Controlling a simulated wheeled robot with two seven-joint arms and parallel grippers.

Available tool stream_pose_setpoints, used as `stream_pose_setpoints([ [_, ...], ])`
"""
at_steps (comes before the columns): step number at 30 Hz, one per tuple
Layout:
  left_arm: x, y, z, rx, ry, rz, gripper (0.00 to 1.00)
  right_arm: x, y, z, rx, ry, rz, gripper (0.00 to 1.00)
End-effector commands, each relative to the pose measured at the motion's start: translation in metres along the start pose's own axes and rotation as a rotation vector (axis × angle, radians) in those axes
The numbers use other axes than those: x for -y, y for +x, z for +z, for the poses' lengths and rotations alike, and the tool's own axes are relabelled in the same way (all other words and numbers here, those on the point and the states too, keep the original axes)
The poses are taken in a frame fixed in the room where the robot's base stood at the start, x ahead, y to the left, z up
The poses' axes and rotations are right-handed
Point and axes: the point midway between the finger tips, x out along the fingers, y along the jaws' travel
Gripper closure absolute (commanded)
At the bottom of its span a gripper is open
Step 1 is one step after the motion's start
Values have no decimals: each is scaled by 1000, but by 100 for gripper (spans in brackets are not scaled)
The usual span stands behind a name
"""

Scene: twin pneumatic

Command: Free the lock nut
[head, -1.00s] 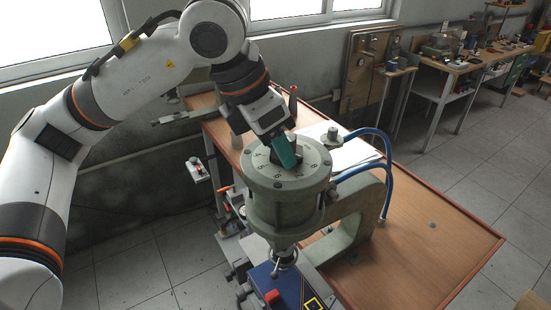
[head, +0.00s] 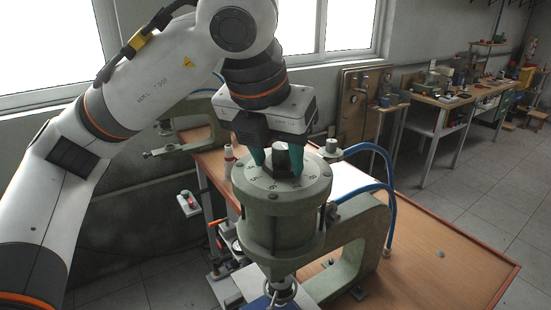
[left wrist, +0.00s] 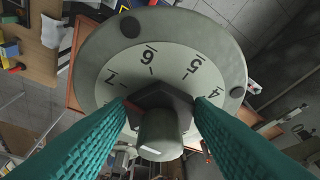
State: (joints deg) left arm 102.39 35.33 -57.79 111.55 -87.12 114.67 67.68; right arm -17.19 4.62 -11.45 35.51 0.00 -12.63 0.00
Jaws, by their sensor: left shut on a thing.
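The lock nut is a dark hexagonal nut (head: 281,160) at the centre of the numbered dial on top of the grey-green press cylinder (head: 284,215). In the left wrist view the nut (left wrist: 160,95) sits around a grey round stem (left wrist: 160,137). My left gripper (head: 279,163) comes down from above, its teal fingers on opposite sides of the nut, shut on it. In the left wrist view the fingertips (left wrist: 160,104) flank the nut, and the dial (left wrist: 149,60) shows 4, 5, 6 and 7. My right gripper is not in view.
A small fitting (head: 331,147) with blue hoses (head: 390,190) stands right of the dial. The press frame (head: 365,240) stands on a brown table (head: 450,265), whose right part is mostly clear. A second press frame (head: 185,142) is behind on the left.

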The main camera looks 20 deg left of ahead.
Motion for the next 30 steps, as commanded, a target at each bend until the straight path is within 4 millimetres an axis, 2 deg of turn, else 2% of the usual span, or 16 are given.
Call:
stream_pose_setpoints([
  [13,0,-2,-1,-4,-14,-3,76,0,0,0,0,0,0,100],
  [14,0,-2,-1,-4,-14,-3,50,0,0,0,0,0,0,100],
  [17,0,-1,-1,-4,-13,-3,33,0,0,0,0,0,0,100],
  [18,0,-1,-1,-3,-13,-3,31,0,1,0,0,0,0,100],
  [26,0,-1,0,-1,-10,-4,31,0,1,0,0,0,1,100],
  [30,0,-9,-1,-4,-11,-5,31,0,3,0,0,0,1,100],
])
